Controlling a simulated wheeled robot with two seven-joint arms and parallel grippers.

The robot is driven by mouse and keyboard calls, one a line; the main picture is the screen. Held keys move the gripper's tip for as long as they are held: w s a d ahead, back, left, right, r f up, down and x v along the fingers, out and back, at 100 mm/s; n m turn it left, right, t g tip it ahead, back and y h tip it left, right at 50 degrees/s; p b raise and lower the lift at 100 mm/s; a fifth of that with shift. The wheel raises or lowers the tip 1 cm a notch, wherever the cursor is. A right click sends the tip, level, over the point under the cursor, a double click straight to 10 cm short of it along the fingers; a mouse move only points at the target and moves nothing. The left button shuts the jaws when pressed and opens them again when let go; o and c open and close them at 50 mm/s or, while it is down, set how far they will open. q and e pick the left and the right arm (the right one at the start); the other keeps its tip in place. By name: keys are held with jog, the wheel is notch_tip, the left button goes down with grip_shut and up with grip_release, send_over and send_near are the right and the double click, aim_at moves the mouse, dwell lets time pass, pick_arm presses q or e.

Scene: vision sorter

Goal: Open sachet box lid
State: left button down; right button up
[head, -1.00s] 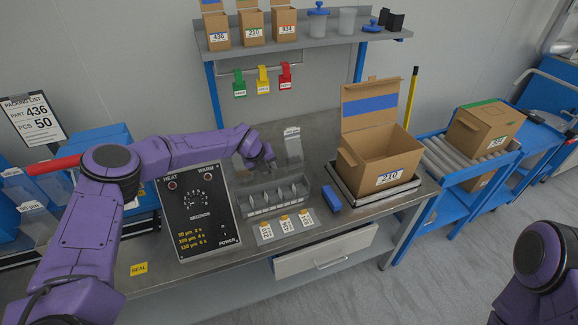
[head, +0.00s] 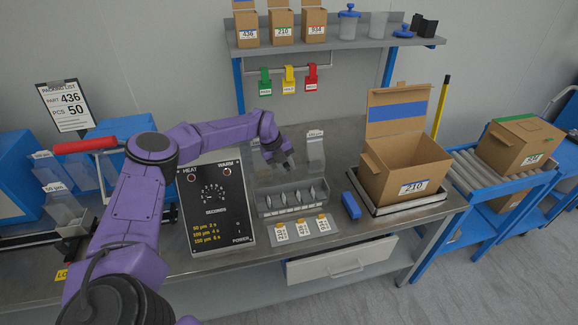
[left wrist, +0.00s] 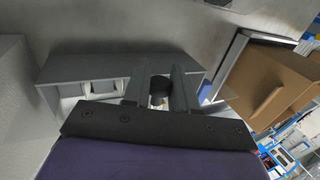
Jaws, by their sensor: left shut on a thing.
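The sachet box (head: 291,209) is a grey tray with several compartments holding pale sachets, on the bench right of the heat control panel. A faint clear panel, seemingly its lid, rises at its back; its exact angle is hard to tell. My left gripper (head: 285,166) is behind and above the box, pointing down. In the left wrist view its two fingers (left wrist: 160,88) close around a small dark knob (left wrist: 158,97), seemingly the lid's. The box (left wrist: 82,94) also shows there, partly hidden by the gripper body. My right gripper is out of view.
The black control panel (head: 215,205) stands close left of the box. A clear labelled holder (head: 316,148) stands right behind. A blue block (head: 350,205) and open carton (head: 405,170) are to the right. Labelled cards (head: 305,230) lie in front.

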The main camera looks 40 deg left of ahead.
pick_arm(q)
jog(key=shift+w+a+r, duration=0.1)
jog(key=shift+a+r, duration=0.05)
jog(key=shift+r, duration=0.1)
jog(key=c, duration=1)
grip_release()
jog(key=shift+f, duration=0.1)
jog(key=b+v, duration=0.2)
jog(key=v, duration=0.8)
jog(key=shift+s+r, duration=0.2)
